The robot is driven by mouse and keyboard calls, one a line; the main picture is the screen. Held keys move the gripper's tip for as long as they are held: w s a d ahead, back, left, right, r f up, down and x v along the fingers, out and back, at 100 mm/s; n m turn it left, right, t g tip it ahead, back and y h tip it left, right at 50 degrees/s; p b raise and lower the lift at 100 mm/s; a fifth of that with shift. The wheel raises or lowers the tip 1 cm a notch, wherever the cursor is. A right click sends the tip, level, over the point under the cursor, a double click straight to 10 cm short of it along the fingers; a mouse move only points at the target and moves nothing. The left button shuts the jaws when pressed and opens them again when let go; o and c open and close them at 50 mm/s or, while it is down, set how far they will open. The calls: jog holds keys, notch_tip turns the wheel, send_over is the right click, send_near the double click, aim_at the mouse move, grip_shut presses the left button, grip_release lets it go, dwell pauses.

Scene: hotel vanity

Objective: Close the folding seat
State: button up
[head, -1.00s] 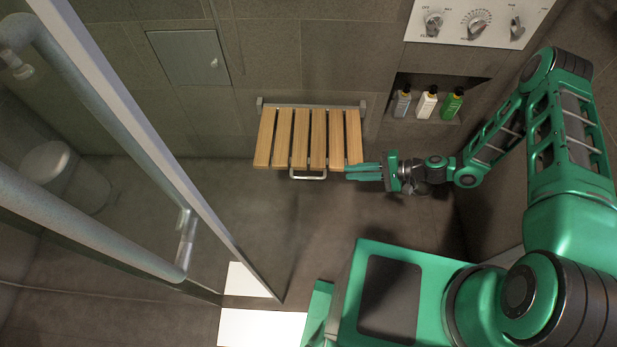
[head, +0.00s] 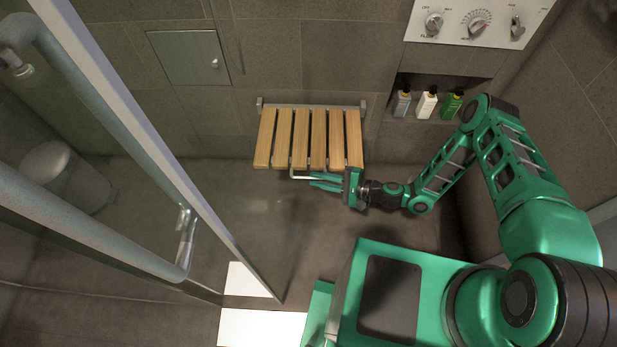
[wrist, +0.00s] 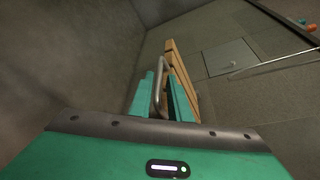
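The folding seat (head: 302,139) is a row of wooden slats on a grey wall rail, folded down and sticking out from the wall. A metal handle (head: 299,177) hangs at its front edge. My gripper (head: 326,183) is at the right end of this handle, just below the seat's front edge. In the wrist view the gripper's fingers (wrist: 164,95) are apart, with the handle (wrist: 159,84) showing between them and the seat's slats (wrist: 178,66) beyond. The handle's far end is partly hidden by the fingers in the head view.
A wall niche (head: 437,84) with several bottles is right of the seat. A control panel (head: 478,21) is above it. A glass door with a pale frame (head: 150,140) stands at left. Floor in front of the seat is clear.

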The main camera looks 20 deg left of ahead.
aim_at(311, 178)
jog(key=shift+x, duration=2)
grip_shut()
